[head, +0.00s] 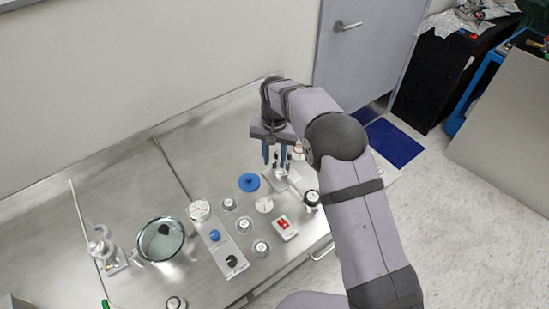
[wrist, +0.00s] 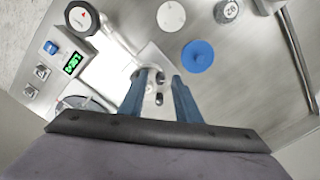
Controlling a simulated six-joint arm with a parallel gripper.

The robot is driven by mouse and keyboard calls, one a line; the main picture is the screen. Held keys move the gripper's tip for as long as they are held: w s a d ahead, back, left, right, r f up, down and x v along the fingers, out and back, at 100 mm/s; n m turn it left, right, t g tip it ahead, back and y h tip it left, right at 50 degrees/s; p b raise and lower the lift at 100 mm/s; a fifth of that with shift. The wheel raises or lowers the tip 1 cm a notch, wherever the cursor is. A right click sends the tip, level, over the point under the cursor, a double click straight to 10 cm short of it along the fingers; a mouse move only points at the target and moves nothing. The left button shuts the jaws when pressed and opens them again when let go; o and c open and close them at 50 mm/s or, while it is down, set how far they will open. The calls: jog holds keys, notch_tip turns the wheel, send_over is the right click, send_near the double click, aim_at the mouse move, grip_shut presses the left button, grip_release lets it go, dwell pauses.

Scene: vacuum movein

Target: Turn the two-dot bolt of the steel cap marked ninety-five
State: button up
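My gripper (head: 274,155) hangs pointing down over the back right of the steel table, with its blue fingers apart. In the wrist view my gripper (wrist: 163,85) shows nothing clearly clasped; small dark-topped metal pieces (wrist: 159,98) show between and below the fingers, and I cannot tell if they touch. A round steel cap (wrist: 228,10) with a dark, digit-like mark shows at the top of the wrist view, partly cut off; I cannot read it surely. Similar caps (head: 244,225) stand mid-table in the head view, their marks too small to read. No two-dot bolt can be made out.
A blue disc (head: 249,182) and white disc (head: 264,204) lie near the gripper. Bare steel lies at back left.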

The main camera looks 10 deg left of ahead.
aim_at(275, 162)
jog(key=shift+r+b, duration=1.2)
jog(key=shift+r, duration=2.4)
jog(key=m+p, duration=0.1)
jog(key=m, duration=0.5)
jog(key=shift+f+p, duration=1.3)
jog(key=shift+f, duration=2.4)
grip_shut()
